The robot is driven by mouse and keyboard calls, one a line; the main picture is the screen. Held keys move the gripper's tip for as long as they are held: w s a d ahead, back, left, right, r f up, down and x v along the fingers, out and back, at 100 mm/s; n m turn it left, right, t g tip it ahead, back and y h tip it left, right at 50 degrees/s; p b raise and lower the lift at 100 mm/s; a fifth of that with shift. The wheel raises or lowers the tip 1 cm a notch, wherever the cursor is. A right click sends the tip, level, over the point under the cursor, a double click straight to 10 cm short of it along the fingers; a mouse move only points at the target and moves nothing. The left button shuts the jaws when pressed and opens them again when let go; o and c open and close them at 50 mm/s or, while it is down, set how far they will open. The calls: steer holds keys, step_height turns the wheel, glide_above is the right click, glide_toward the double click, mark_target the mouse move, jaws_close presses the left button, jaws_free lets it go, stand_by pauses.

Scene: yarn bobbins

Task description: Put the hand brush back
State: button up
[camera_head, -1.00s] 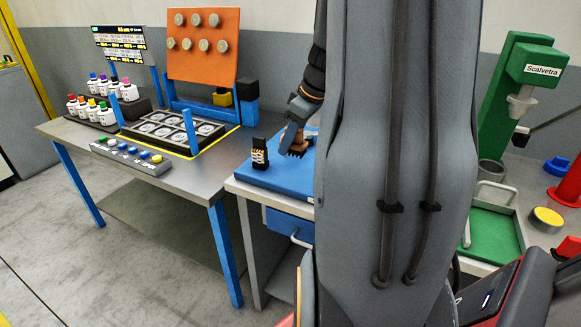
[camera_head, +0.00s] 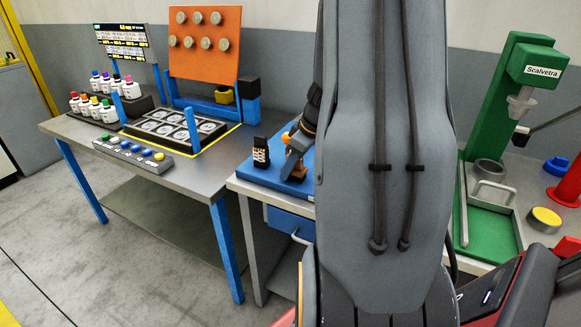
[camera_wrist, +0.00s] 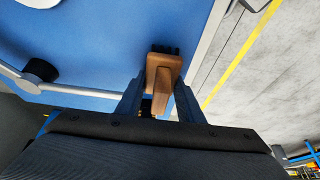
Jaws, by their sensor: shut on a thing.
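The hand brush (camera_wrist: 163,75) has a brown wooden body and dark bristles at its far end. In the wrist view it sits between the two fingers of my gripper (camera_wrist: 160,100), which is shut on it. A blue surface lies beyond the brush in that view. My arm hides the rest, and I cannot tell whether the brush touches the surface.
A small black block with pale marks (camera_head: 261,153) stands on the blue top left of my gripper. The grey table (camera_head: 190,175) at left holds bottles, a tray and an orange board (camera_head: 205,45). A green press (camera_head: 500,110) and a green tray (camera_head: 490,235) are at right.

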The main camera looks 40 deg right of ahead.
steer(key=shift+f, duration=0.1)
steer(key=o, duration=1)
steer(key=b+v, duration=0.2)
steer(key=v, duration=1)
steer(key=s+a+f+m+g, duration=0.1)
steer(key=s+a+f, duration=0.1)
steer(key=a, duration=0.8)
steer(key=s+a+f+m+g+h, duration=0.1)
steer(key=a+f, duration=0.3)
steer(key=a, duration=0.6)
steer(key=s+a+f+m+g, duration=0.1)
steer(key=s+a+f+m, duration=0.1)
steer(key=a, duration=0.8)
steer(key=shift+s+f+h, duration=0.4)
steer(key=shift+s+f, duration=0.2)
steer(key=shift+f, duration=0.3)
steer(key=shift+d, duration=0.1)
